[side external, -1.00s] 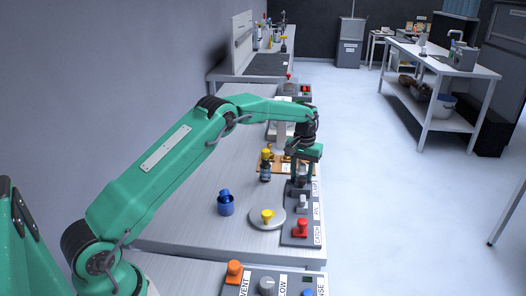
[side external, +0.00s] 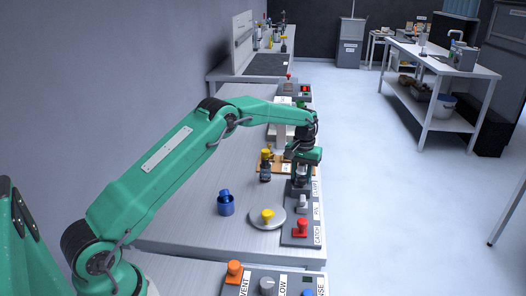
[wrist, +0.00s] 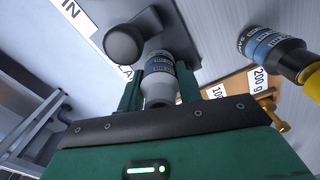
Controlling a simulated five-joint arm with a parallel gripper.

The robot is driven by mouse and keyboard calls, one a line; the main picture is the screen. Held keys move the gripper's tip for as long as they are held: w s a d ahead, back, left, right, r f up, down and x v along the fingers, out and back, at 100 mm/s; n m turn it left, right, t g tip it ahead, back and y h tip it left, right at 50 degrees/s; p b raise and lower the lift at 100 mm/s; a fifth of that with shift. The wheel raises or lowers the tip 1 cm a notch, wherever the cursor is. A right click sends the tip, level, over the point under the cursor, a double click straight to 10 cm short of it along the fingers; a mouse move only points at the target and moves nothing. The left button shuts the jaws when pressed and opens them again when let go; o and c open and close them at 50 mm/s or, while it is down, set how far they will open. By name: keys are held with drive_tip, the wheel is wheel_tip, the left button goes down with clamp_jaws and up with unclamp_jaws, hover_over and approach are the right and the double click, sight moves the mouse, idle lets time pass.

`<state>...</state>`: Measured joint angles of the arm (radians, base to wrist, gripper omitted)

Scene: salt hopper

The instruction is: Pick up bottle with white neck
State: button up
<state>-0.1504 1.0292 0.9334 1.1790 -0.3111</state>
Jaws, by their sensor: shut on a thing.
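A bottle with a blue-and-white label and a pale grey-white neck (wrist: 160,75) sits between the two green fingers of my gripper (wrist: 160,90) in the wrist view. My gripper is shut on it. In the side view my gripper (side external: 302,168) is above the far end of the grey control panel, with the small grey bottle (side external: 300,181) below its green body. I cannot tell whether the bottle's base touches anything. A second bottle, with a yellow neck (side external: 265,166), stands to the left; it also shows at right in the wrist view (wrist: 272,48).
The grey panel (side external: 287,238) carries a red knob and labels CATCH, PIN and CLAMP. A dark round knob (wrist: 125,42) is close to the held bottle. A wooden board (wrist: 230,88) has weight labels.

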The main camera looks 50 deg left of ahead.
drive_tip(key=shift+r, duration=0.15)
wheel_tip(320, 180, up, 10)
drive_tip(key=shift+f, duration=0.1)
idle(0.6)
